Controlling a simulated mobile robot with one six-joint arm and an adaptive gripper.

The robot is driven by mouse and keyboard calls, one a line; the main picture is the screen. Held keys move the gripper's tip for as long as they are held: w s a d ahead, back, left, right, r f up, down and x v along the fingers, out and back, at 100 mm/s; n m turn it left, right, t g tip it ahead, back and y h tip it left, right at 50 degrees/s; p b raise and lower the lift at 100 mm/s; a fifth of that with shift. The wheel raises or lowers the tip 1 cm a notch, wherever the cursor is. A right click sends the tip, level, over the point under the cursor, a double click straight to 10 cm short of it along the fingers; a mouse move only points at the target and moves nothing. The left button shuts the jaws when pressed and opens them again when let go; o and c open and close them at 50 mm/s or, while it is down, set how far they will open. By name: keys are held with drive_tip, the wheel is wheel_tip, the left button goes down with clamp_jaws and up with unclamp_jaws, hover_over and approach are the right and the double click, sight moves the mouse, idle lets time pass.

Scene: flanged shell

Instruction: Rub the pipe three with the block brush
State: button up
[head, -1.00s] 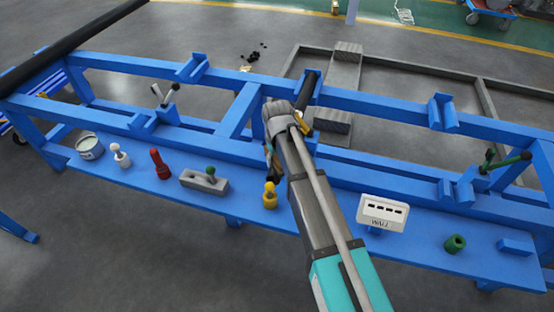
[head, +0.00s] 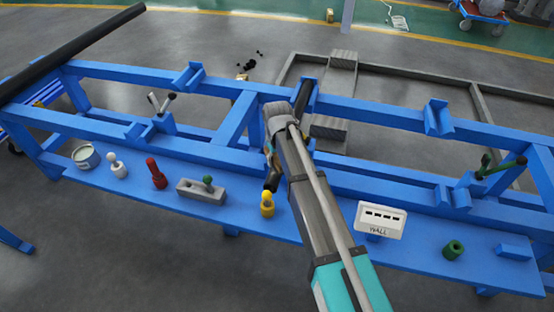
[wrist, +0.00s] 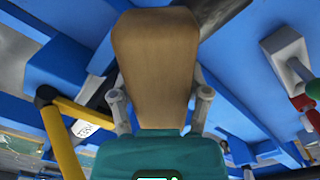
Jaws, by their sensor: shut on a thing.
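The block brush (wrist: 155,65) is a light wooden block in the wrist view. My gripper (wrist: 160,105) is shut on it, with one grey finger on each side. In the head view my arm hides most of the gripper and the brush. A dark pipe (head: 306,92) lies across the blue frame, partly behind my wrist, and its lower dark end (head: 272,182) shows below it. I cannot read any number on it, so I cannot tell whether it is pipe three. Contact between brush and pipe is hidden.
The blue bench shelf (head: 235,212) holds a tin (head: 86,158), a white piece (head: 117,167), a red piece (head: 156,174), a grey block (head: 200,192), a yellow piece (head: 267,205) and a green piece (head: 453,250).

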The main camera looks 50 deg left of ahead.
drive_tip(key=shift+r, duration=0.1)
drive_tip(key=shift+r+p, duration=2.95)
drive_tip(key=shift+p, duration=0.05)
drive_tip(key=shift+r, duration=0.1)
drive_tip(key=shift+r+p, duration=1.4)
drive_tip(key=shift+p, duration=0.15)
